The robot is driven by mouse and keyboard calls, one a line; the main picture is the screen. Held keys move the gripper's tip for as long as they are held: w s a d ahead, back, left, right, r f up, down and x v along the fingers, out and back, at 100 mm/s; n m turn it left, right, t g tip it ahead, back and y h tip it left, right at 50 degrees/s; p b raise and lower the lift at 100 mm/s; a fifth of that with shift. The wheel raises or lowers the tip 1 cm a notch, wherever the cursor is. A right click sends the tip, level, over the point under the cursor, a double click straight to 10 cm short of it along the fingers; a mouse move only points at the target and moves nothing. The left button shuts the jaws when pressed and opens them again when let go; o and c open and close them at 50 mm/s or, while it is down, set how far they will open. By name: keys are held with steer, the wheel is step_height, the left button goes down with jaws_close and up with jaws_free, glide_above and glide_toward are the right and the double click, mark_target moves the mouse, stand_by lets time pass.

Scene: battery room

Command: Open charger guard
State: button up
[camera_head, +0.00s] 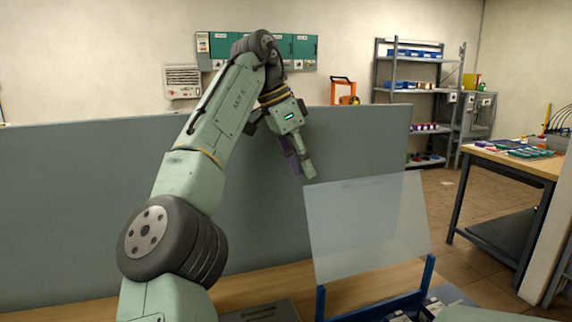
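A clear, greyish panel, which appears to be the charger guard (365,228), stands tilted at the lower middle, to the right of my arm. Its lower part is by a blue frame (428,272) with upright posts. My gripper (302,168) points down just above and left of the panel's upper left corner. It appears apart from the panel, though the depth gap is hard to judge. One side of the gripper looks purple and the other pale green. Whether the fingers are open or closed on something is unclear. The area behind the panel's base is partly hidden.
A wooden bench top (270,284) lies below, with a grey partition (80,210) behind it. Small items sit in the blue frame's base at the bottom edge. Shelves (415,95) and a second workbench (520,160) stand at the right, beyond open floor.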

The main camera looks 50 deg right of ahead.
steer(key=shift+w+a, duration=1.25)
